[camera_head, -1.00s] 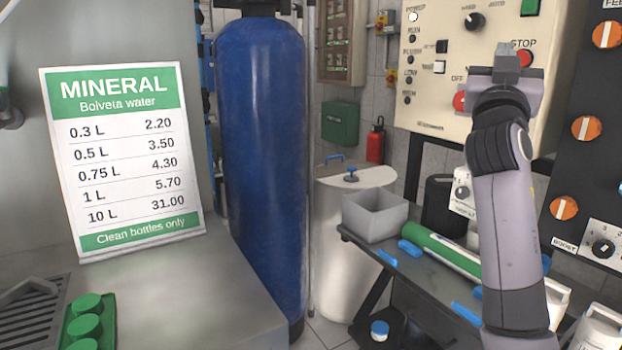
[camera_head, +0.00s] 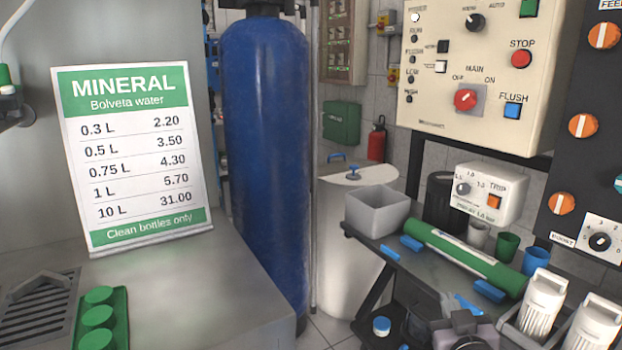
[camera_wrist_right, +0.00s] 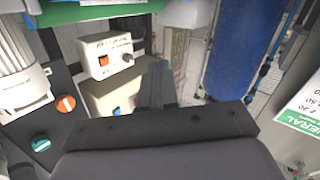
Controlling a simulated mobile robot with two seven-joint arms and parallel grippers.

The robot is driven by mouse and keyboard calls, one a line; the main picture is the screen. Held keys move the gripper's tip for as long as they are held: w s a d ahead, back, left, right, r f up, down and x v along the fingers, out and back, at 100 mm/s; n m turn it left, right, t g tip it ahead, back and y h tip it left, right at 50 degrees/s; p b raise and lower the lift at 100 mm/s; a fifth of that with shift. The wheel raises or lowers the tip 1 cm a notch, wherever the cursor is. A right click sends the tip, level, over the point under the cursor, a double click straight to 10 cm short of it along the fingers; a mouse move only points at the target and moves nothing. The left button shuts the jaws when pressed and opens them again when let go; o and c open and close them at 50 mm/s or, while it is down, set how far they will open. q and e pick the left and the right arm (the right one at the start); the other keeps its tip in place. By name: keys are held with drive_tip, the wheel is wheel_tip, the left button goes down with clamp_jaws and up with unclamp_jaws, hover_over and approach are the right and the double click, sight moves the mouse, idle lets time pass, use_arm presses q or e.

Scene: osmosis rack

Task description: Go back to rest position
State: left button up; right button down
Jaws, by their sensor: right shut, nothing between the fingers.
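My right gripper (camera_head: 466,322) is low at the bottom edge of the head view, in front of the table's front side; most of its arm is out of the picture. Its fingers show in the right wrist view (camera_wrist_right: 157,84), closed together with nothing held between them. That view is turned upside down. The cream control panel (camera_head: 440,95) is uncovered in the head view, with a red STOP button (camera_head: 521,59), a red MAIN knob (camera_head: 465,99) and a blue FLUSH button (camera_head: 512,110). My left gripper is not in view.
White filter cartridges (camera_head: 540,300) stand at lower right. A blue tank (camera_head: 265,150) and price sign (camera_head: 135,160) stand left.

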drive_tip(key=s+a+f+n+g+y, duration=0.1)
drive_tip(key=s+a+f+g+y, duration=0.15)
drive_tip(key=s+f, duration=0.95)
drive_tip(key=s+a+f+g+y, duration=0.2)
drive_tip(key=s+a+f+g, duration=0.2)
drive_tip(key=s+f, duration=0.75)
use_arm(q)
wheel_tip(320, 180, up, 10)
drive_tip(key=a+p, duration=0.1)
drive_tip(key=p, duration=1.1)
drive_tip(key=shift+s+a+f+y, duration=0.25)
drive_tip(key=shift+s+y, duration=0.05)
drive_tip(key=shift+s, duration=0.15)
use_arm(e)
drive_tip(key=s+d+r, duration=0.1)
drive_tip(key=s+r, duration=0.2)
drive_tip(key=r, duration=0.9)
drive_tip(key=shift+s+d, duration=0.15)
drive_tip(key=shift+d, duration=0.1)
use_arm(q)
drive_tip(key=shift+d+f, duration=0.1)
use_arm(e)
drive_tip(key=shift+f, duration=0.1)
